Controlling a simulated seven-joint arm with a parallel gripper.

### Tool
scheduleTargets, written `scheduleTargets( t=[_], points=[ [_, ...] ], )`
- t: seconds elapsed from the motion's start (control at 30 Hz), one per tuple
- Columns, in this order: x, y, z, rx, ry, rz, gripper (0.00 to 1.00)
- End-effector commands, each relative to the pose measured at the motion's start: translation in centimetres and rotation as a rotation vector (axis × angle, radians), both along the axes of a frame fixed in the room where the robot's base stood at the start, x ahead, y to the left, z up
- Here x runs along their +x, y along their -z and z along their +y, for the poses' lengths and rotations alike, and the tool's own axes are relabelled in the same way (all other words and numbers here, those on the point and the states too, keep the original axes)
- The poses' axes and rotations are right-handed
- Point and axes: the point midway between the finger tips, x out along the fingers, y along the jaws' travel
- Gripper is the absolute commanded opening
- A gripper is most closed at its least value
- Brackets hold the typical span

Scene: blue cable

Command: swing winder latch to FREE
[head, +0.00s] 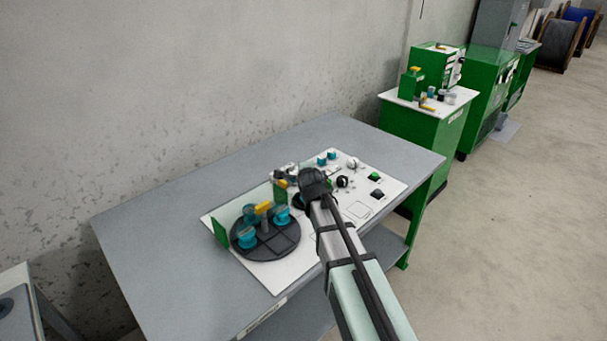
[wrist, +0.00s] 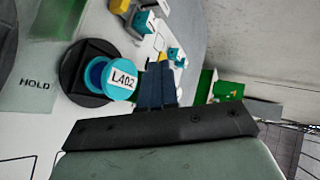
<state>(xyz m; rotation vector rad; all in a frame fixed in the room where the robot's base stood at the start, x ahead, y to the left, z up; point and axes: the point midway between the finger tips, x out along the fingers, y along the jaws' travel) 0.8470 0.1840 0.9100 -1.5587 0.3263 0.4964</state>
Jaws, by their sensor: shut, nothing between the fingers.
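My gripper (wrist: 155,78) is shut and empty; its dark fingers show together in the wrist view. They are right beside a teal spool (wrist: 118,80) labelled L402, which sits on a round black base (wrist: 78,88); I cannot tell whether they touch. In the head view, the dark end of my arm is over the middle of the white board (head: 285,278) and hides what is under it. A small yellow part (head: 283,184) shows just left of it. I cannot make out which part is the winder latch. The word HOLD is printed on the board left of the spool.
A dark round tray (head: 262,252) with several teal spools and a yellow-topped post stands on the left of the board. Small teal, black and green parts fill the back right. The grey table (head: 150,235) is clear at left.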

Motion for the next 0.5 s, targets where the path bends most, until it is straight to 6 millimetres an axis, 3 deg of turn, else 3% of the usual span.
scheduleTargets(
  t=[0.03,0.2,0.5],
  points=[
    [-1.4,-0.6,-0.2,0.000,0.000,-0.001,0.00],
    [-3.9,-2.1,-0.5,0.000,0.000,-0.001,0.00],
    [-6.2,-3.6,-0.7,0.000,0.000,0.000,0.00]
  ],
)
